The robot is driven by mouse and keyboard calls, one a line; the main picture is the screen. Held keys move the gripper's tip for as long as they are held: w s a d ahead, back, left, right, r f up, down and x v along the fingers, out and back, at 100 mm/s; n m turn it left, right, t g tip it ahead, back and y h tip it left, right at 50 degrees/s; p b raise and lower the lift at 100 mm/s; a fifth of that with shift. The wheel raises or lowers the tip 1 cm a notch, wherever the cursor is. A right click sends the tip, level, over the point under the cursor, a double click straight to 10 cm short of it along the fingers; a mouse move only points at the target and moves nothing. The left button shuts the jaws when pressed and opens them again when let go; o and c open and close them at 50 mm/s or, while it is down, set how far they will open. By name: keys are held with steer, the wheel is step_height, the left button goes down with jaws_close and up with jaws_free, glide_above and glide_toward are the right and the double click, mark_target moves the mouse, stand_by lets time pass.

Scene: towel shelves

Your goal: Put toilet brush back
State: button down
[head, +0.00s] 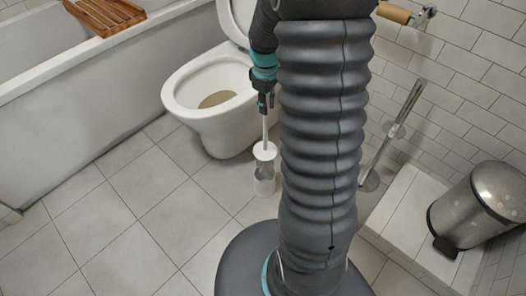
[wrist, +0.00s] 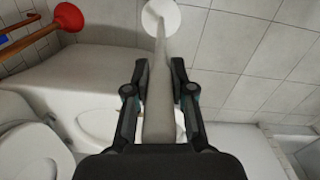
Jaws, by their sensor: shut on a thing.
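My gripper (head: 264,100) is shut on the upper handle of the toilet brush (head: 265,131), beside the toilet's front right side. The brush hangs about upright, its thin white handle pointing down to a round white collar. A pale, see-through holder (head: 265,184) shows directly below the collar, near the floor. I cannot tell whether the collar touches the holder's rim. In the wrist view, the white handle of the brush (wrist: 160,100) runs between both fingers of my gripper (wrist: 156,75) to the white disc, which hides what lies beyond it.
The toilet (head: 208,98) stands left of the brush, its bowl open. A bathtub (head: 75,110) with a wooden rack (head: 105,14) is at the left. A metal bin (head: 478,205) stands on a white ledge at the right. A red plunger (wrist: 68,17) shows in the wrist view. Floor at lower left is clear.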

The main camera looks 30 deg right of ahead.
glide_above(266, 150)
steer(key=f, duration=1.5)
steer(key=shift+w+b, duration=0.2)
steer(key=shift+b, duration=0.2)
steer(key=shift+f+b, duration=0.35)
steer(key=shift+f, duration=0.1)
steer(key=c, duration=1)
jaws_free()
steer(key=shift+r, duration=0.1)
